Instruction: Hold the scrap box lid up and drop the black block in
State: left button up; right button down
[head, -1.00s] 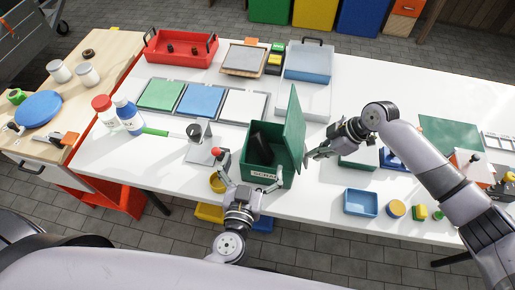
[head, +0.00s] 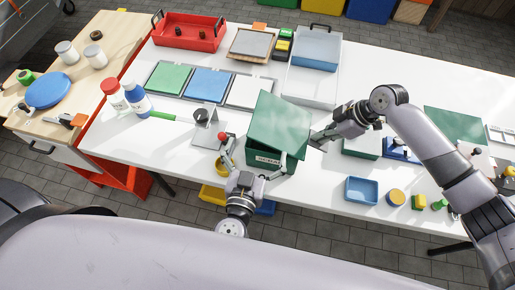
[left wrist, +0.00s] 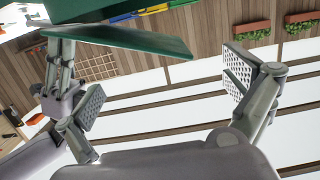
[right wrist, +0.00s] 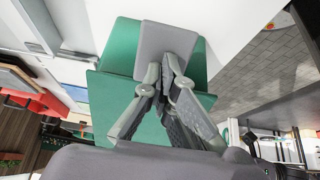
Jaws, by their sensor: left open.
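The green scrap box (head: 262,158) stands near the front edge of the white table, its label partly visible. Its green lid (head: 280,122) slopes over the opening and hides the inside; the black block is out of sight. My left gripper (head: 256,161) is open at the front of the box, one finger at each side, with nothing visible between them. Green panels (left wrist: 130,38) show beyond its fingers in the left wrist view. My right gripper (head: 317,141) is at the lid's right edge; its fingers look closed together in front of the green lid (right wrist: 115,75) in the right wrist view.
A metal stand with a red knob (head: 208,130) and a yellow cup (head: 222,165) are left of the box. A blue tray (head: 361,190) and a yellow round piece (head: 396,198) lie to the right.

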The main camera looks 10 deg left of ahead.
jog(key=shift+r+p, duration=1.9)
jog(key=shift+r, duration=0.55)
